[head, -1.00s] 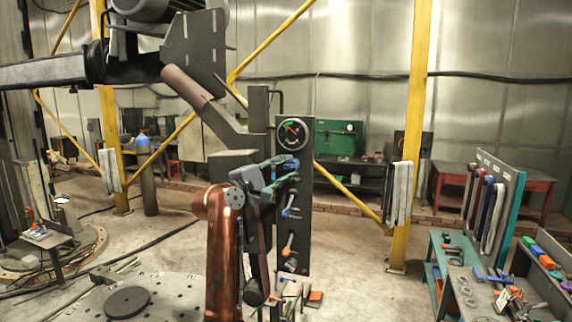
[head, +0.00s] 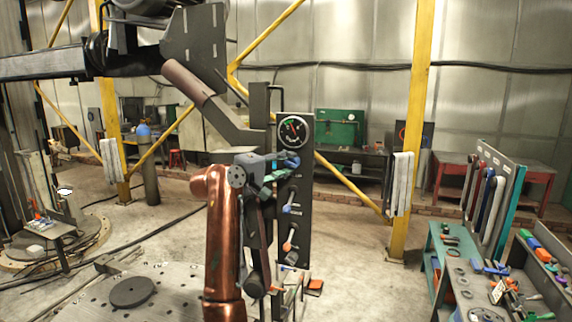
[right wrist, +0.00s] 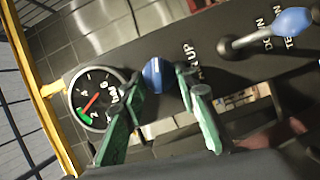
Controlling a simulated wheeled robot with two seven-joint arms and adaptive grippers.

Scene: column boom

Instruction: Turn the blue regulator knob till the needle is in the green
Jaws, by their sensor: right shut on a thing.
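The blue regulator knob (right wrist: 157,75) sits on a dark upright panel (right wrist: 225,50) beside a round gauge (right wrist: 97,98). My right gripper (right wrist: 158,92) has its green fingers on either side of the knob and is shut on it. In the head view, the knob (head: 292,161) shows at the tips of my right gripper (head: 284,167), below the gauge (head: 294,131). The gauge's red needle points toward the green band; its tip is close to the band, but I cannot tell whether it is inside. My left gripper is not in view.
More handles sit lower on the panel, including a blue lever (head: 291,208) and an orange one (head: 289,241). A yellow post (head: 413,130) stands to the right. A bench with tools (head: 470,275) is at the far right. Open floor (head: 360,260) lies between.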

